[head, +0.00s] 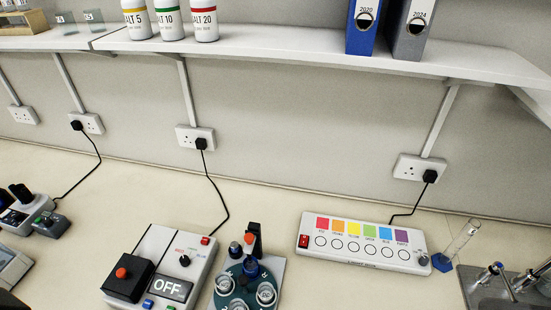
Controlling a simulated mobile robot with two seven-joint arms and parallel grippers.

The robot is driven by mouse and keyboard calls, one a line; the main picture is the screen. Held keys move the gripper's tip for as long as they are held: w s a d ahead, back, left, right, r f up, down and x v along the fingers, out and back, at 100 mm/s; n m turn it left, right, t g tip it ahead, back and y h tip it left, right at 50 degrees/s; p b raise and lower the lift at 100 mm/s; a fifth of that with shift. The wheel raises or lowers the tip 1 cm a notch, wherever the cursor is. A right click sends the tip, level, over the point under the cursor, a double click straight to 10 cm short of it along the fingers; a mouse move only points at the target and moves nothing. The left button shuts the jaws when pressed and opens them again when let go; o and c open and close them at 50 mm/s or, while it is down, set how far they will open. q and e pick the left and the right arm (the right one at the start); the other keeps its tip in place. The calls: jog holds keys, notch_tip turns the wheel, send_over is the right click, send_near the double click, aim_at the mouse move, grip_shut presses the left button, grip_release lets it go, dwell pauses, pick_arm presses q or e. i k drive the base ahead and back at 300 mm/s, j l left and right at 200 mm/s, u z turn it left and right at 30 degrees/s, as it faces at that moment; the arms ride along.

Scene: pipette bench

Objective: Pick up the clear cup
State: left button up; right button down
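Several small clear cups sit in a round teal holder (239,272) at the bottom centre. One clear cup (225,284) is at its left, another clear cup (266,294) at its right, and a third clear cup (238,305) is cut by the bottom edge. A dark blue piece (251,268) stands at the back of the holder. I cannot tell which cup the task means. Neither of my grippers is in view.
A switch box reading OFF (166,268) stands left of the holder. A coloured-button panel (364,243), a clear cylinder on a blue base (460,240) and a sink (490,290) are to the right. A shelf (290,52) overhangs the back. Bench between holder and panel is clear.

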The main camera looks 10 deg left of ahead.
aim_at(223, 280)
jog(key=u, duration=0.85)
